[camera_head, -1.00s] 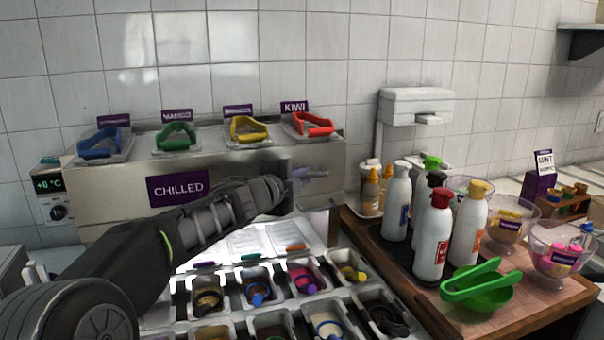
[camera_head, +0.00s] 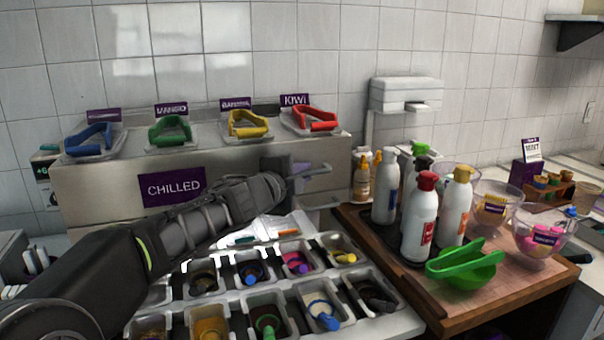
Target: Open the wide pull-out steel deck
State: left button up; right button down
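A wide steel unit (camera_head: 95,192) with a purple CHILLED label (camera_head: 171,187) stands against the tiled wall. I cannot tell which part of it is the pull-out deck. My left arm crosses low in front of it, and my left gripper (camera_head: 312,172) is at the right end of its front. The fingers point right and show almost edge-on, so their opening and any contact are unclear. A thin grey bar (camera_head: 325,205) shows just below the gripper. The arm hides part of the unit's lower front. My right gripper is out of view.
Coloured tongs such as the yellow pair (camera_head: 248,124) lie in trays on the unit. Topping pans (camera_head: 207,280) fill the counter in front.

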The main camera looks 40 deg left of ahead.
pick_arm(q)
jog(key=shift+s+r, duration=0.15)
jog(key=shift+r, duration=0.05)
dwell(0.3)
jog(key=f+p+v, duration=0.1)
jog(key=p+v, duration=0.1)
jog(key=v, duration=0.5)
jog(key=shift+s+d+r, duration=0.15)
jog(key=shift+s+r, duration=0.15)
jog(key=shift+r, duration=0.15)
